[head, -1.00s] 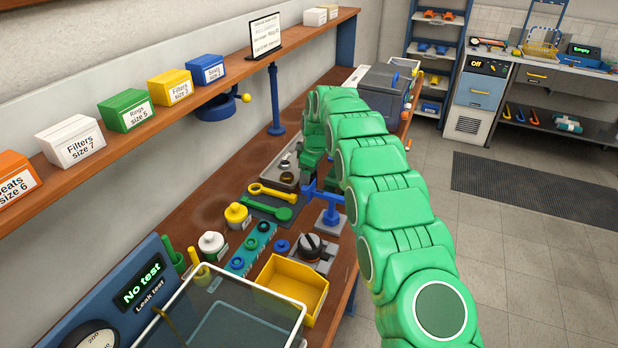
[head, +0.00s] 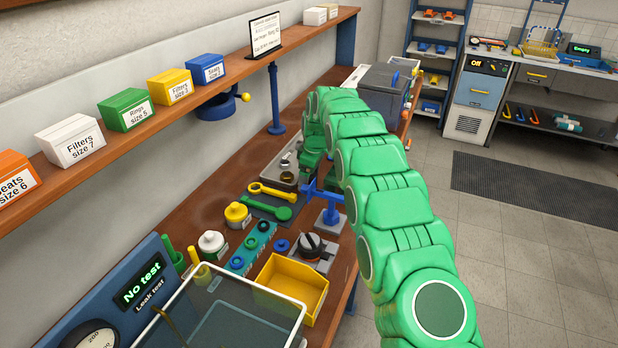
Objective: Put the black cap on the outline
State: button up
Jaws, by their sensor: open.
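My green arm reaches down over the bench, and my gripper (head: 309,168) is at its far end, low beside the right side of a grey parts tray (head: 279,181). The gripper is open; its fingertips are small and partly hidden. A dark round piece (head: 286,177) sits in the tray, just left of the gripper; I cannot tell whether it is the black cap. I cannot make out the outline.
A blue stand (head: 329,205) is close below the gripper. A dark mat with yellow and green wrenches (head: 280,212), a teal ring holder (head: 251,248), a yellow bin (head: 297,282) and a clear-walled box (head: 225,315) crowd the front. A grey-lidded box (head: 384,85) stands behind.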

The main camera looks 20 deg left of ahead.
aim_at(314, 175)
notch_tip(314, 175, up, 11)
jog(key=d, duration=0.1)
jog(key=shift+d, duration=0.35)
jog(key=shift+r, duration=0.35)
jog(key=c, duration=0.3)
jog(key=shift+s+a+m, duration=0.2)
jog(key=shift+a+m, duration=0.1)
jog(key=shift+m, duration=0.6)
jog(key=m, duration=0.2)
jog(key=t, duration=0.1)
jog(key=shift+s+a+f+m, duration=0.25)
jog(key=shift+s+a+m, duration=0.05)
jog(key=shift+m, duration=0.1)
jog(key=shift+w+a+f+m+t+h, duration=0.1)
jog(key=shift+f+m+t, duration=0.45)
jog(key=shift+f+m, duration=1.05)
jog(key=shift+s+f+m+t+h, duration=0.1)
jog(key=shift+f+m+t, duration=0.4)
jog(key=shift+f+m, duration=1)
jog(key=shift+w+a+f+m+t+h, duration=0.1)
jog(key=shift+f+m+t, duration=0.7)
jog(key=shift+m, duration=1.3)
